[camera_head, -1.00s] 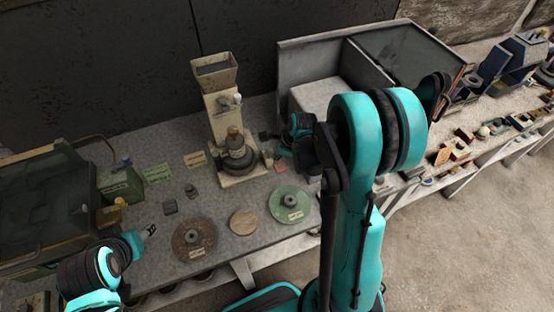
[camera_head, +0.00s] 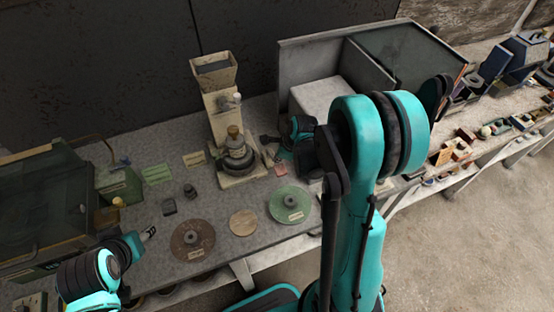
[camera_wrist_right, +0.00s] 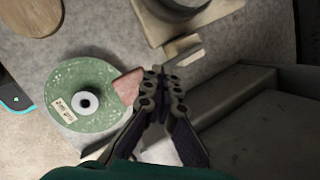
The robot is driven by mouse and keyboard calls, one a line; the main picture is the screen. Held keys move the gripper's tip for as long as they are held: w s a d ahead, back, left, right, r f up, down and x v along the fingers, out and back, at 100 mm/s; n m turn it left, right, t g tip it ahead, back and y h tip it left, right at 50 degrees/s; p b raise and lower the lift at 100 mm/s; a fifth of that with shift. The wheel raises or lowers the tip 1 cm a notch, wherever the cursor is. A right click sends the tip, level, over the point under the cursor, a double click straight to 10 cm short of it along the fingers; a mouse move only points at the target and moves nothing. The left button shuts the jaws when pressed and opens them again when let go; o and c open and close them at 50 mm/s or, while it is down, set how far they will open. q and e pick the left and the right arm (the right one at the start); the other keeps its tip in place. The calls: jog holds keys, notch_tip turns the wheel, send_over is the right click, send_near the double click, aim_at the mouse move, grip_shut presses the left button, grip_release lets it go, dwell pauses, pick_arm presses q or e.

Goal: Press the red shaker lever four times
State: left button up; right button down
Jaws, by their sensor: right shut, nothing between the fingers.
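A cream machine (camera_head: 224,118) with a hopper on top stands on the grey bench. A short beige lever (camera_wrist_right: 182,47) sticks out beside its base in the right wrist view. I see no clearly red lever; a small pinkish-red card (camera_wrist_right: 128,86) lies flat nearby and also shows in the head view (camera_head: 281,169). My right gripper (camera_head: 267,138) is shut and empty, just right of the machine. In the right wrist view its tips (camera_wrist_right: 163,72) are close to the beige lever; I cannot tell whether they touch. My left gripper (camera_head: 149,232) is small at the lower left.
A green disc (camera_head: 290,203), a brown disc (camera_head: 193,239) and a tan round plate (camera_head: 243,222) lie along the bench's front. A grey open box (camera_head: 300,62) stands behind my right arm. A dark green cabinet (camera_head: 45,205) is at the left.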

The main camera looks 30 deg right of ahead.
jog(key=shift+s+f+b, duration=0.3)
jog(key=shift+f+b, duration=0.3)
jog(key=shift+f, duration=0.05)
dwell(0.5)
jog(key=shift+r, duration=0.15)
dwell(0.5)
jog(key=shift+w+r+p, duration=0.3)
jog(key=shift+r+p, duration=0.2)
jog(key=shift+r, duration=0.15)
jog(key=shift+w+r+p, duration=0.35)
jog(key=shift+r+p, duration=0.1)
jog(key=shift+r, duration=0.2)
jog(key=shift+w+r+p, duration=0.3)
jog(key=shift+r+p, duration=0.2)
jog(key=shift+r, duration=0.15)
jog(key=r+p, duration=0.1)
jog(key=w+r+p, duration=0.1)
jog(key=r, duration=0.1)
jog(key=w+r+p, duration=0.1)
jog(key=shift+d+r, duration=0.1)
jog(key=shift+r, duration=0.2)
dwell(0.9)
jog(key=r, duration=0.1)
jog(key=w+r, duration=0.1)
jog(key=r, duration=0.1)
jog(key=shift+w+r+p, duration=0.25)
jog(key=shift+p, duration=0.1)
